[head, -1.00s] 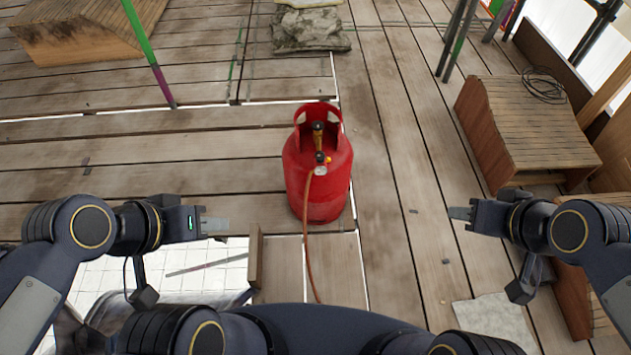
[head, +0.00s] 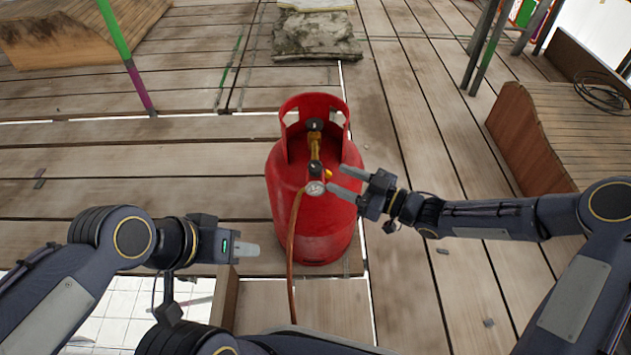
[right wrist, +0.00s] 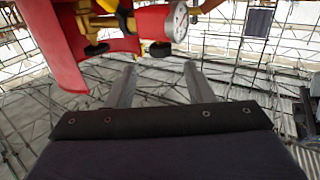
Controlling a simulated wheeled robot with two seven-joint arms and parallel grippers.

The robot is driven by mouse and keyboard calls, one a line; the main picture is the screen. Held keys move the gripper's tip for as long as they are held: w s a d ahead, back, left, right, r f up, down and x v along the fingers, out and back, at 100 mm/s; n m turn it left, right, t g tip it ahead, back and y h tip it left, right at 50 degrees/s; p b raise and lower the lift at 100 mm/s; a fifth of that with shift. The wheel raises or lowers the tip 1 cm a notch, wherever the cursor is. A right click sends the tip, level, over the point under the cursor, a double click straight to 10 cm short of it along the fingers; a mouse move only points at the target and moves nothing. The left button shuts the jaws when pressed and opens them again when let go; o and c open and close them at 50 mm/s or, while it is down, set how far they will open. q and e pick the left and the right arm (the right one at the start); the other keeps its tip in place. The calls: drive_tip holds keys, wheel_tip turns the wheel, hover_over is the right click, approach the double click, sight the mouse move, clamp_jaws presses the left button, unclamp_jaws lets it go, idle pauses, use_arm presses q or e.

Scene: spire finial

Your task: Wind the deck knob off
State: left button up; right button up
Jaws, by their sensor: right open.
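A red gas cylinder (head: 312,235) stands upright on the planks in the middle of the head view. Inside its collar is a brass valve (head: 314,145) with a black knob (head: 314,124). A second black knob (head: 316,168) sits nearer me, beside a round gauge (head: 315,188). I cannot tell which is the deck knob. My right gripper (head: 346,182) is open and empty, just right of the gauge and nearer knob. The right wrist view shows both knobs, one (right wrist: 160,49) beyond the fingertips. My left gripper (head: 245,249) is left of the cylinder; its finger opening is hidden.
An orange hose (head: 292,255) runs from the gauge area down toward me. The red collar (head: 280,130) partly encloses the valve. A wooden ramp-like box (head: 525,140) stands at right and a grey slab (head: 316,37) lies behind. An opening in the deck is at lower left.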

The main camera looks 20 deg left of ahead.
sight(321, 171)
drive_tip(key=b+x, duration=0.2)
drive_tip(key=x, duration=0.5)
drive_tip(key=shift+s, duration=0.1)
drive_tip(key=shift+a, duration=0.3)
drive_tip(key=c, duration=1)
